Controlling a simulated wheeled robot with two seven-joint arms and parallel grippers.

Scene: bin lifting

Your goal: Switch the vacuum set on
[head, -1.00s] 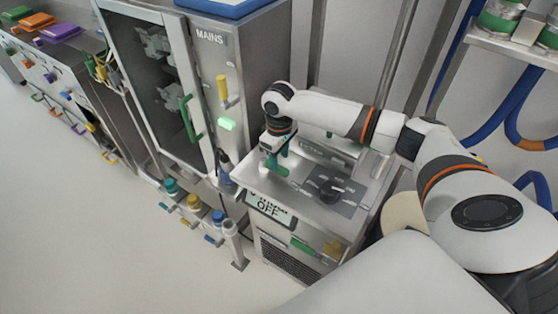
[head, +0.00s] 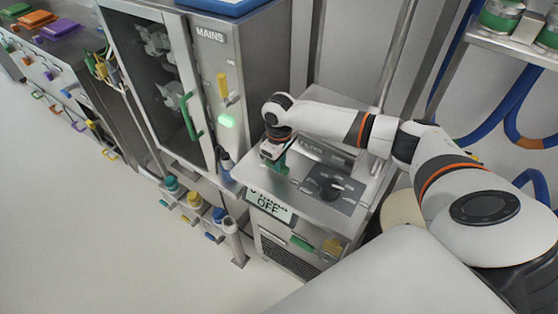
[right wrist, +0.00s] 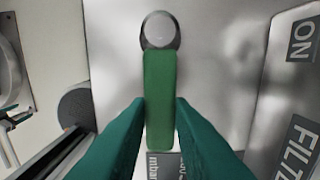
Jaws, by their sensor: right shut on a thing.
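The vacuum set is a steel unit (head: 306,208) at the picture's middle in the head view. Its front display (head: 268,206) reads OFF. My right gripper (head: 274,162) is over the left part of its top. In the right wrist view, a green lever (right wrist: 159,75) with a round metal pivot at its far end lies between the green fingers of the gripper (right wrist: 160,110). The gripper is shut on this lever. My left gripper is not in view.
A black round knob (head: 326,187) sits on the unit's top, right of the gripper. A cabinet marked MAINS (head: 214,55) stands at the left with a yellow lever (head: 222,88) and a lit green lamp (head: 227,121). The floor at left is clear.

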